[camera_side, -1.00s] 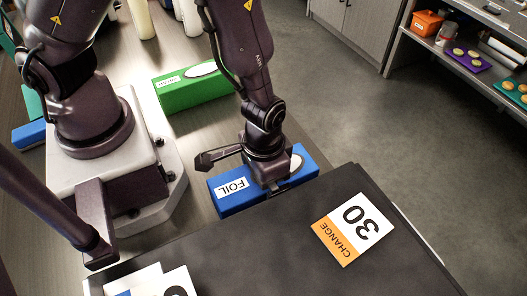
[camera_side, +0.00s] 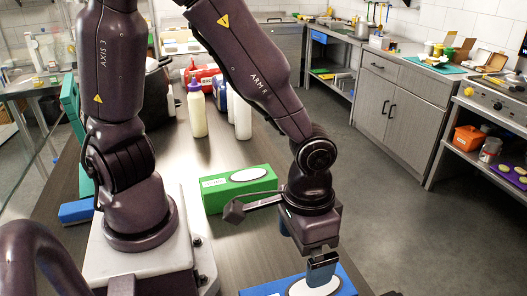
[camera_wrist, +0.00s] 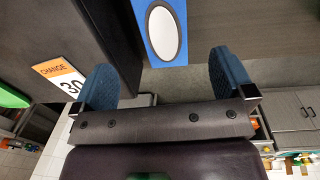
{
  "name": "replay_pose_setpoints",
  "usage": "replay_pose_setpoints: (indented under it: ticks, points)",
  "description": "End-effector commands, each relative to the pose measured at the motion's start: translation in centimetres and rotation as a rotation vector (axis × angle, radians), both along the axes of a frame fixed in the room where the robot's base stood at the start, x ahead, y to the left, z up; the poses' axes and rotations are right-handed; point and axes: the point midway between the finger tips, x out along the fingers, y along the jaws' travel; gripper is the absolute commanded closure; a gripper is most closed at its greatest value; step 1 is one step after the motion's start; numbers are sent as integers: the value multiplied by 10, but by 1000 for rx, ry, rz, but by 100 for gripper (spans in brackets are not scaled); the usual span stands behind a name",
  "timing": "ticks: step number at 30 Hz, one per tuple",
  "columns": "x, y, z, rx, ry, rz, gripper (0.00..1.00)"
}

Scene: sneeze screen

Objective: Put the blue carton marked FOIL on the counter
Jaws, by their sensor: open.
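The blue carton (camera_side: 268,289) is cut off by the bottom edge of the side view, with a white oval on its top. Its FOIL label is out of this view. In the wrist view the carton (camera_wrist: 178,52) shows its oval and one end at the top middle. My gripper (camera_side: 321,265) is over the carton in the side view. Its blue fingers are spread wide in the wrist view (camera_wrist: 162,60), with the carton's end in line with the gap and clear space on both sides. The wooden counter (camera_side: 240,235) runs behind it. I cannot tell whether the carton rests on it.
A green carton (camera_side: 238,188) lies on the counter behind my gripper. Bottles, including a cream one (camera_side: 197,112), stand farther back. A dark surface carries a CHANGE 30 sign (camera_wrist: 60,75) at the wrist view's left. Grey cabinets (camera_side: 395,90) stand across the floor at right.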

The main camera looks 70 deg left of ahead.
Motion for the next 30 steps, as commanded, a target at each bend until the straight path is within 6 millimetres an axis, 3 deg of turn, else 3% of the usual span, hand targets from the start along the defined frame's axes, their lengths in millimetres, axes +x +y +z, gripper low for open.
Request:
replay_pose_setpoints:
  ticks: [5,9,15,21,30]
  points:
    - [5,32,65,-148,-84,7,0]
    - [-2,71,116,-169,-225,-7,0]
    - [-28,118,165,-53,-416,0,0]
    - [-44,138,181,50,-488,13,0]
    - [-46,140,182,60,-493,13,0]
